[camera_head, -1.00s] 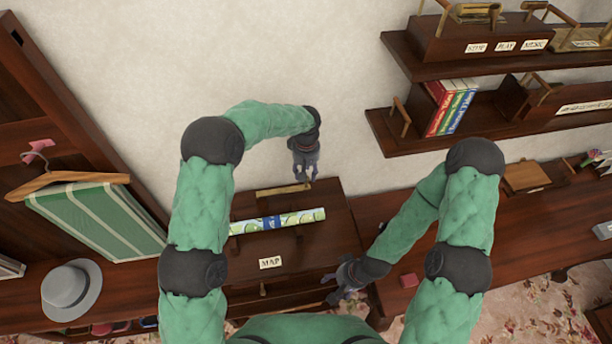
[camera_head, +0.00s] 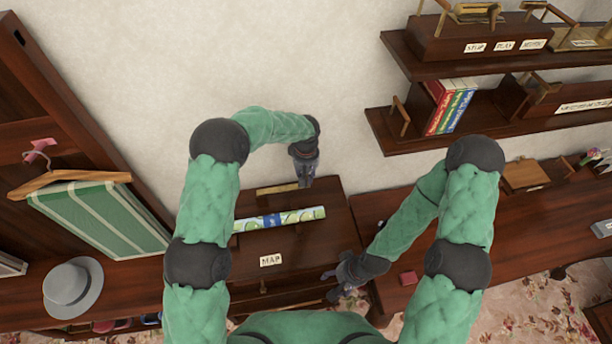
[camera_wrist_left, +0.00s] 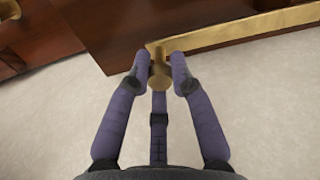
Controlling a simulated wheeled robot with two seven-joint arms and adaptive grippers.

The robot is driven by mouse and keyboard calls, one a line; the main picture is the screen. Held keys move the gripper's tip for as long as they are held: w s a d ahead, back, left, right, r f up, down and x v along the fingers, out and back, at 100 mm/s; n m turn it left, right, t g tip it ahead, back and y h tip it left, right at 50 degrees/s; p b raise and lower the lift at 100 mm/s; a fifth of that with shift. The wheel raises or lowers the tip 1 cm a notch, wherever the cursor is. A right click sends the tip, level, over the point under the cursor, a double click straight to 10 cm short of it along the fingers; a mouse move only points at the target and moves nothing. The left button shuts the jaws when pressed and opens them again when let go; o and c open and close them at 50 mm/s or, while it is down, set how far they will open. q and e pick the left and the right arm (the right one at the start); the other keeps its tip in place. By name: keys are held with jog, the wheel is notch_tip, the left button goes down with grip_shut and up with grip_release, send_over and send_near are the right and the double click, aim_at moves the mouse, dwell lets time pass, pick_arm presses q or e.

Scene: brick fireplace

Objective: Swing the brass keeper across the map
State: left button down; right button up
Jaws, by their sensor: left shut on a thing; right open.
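The rolled map (camera_head: 279,219), white and green with a blue band, lies across the top of the dark wooden stand above a MAP label (camera_head: 271,260). The brass keeper (camera_head: 277,188) is a flat bar behind the map, roughly parallel to it. My left gripper (camera_head: 305,182) is at the bar's right end. In the left wrist view my left fingers (camera_wrist_left: 158,62) are shut around the keeper's round brass knob (camera_wrist_left: 158,74), and the bar runs off to the right. My right gripper (camera_head: 338,284) is open and empty, low in front of the stand's right side.
Shelves with books (camera_head: 451,106) and a labelled wooden box (camera_head: 490,38) are at the upper right. A grey hat (camera_head: 72,287) and a green striped cloth on a hanger (camera_head: 98,215) are at the left.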

pick_arm(q)
jog(key=shift+s, duration=0.15)
jog(key=s+m+b, duration=0.1)
jog(key=s+m, duration=0.2)
jog(key=s+a+m+b, duration=0.1)
jog(key=s+m+b, duration=0.1)
jog(key=s, duration=0.2)
jog(key=s+a+m+b, duration=0.1)
jog(key=s+m+b, duration=0.1)
jog(key=s+m, duration=0.1)
jog(key=shift+s+a+m, duration=0.1)
jog(key=shift+s+m, duration=0.2)
jog(key=shift+s, duration=0.4)
jog(key=s+a+m, duration=0.7)
jog(key=a+m, duration=0.1)
jog(key=a, duration=0.2)
jog(key=shift+s+a, duration=0.15)
jog(key=shift+a, duration=0.2)
jog(key=c, duration=1.1)
grip_release()
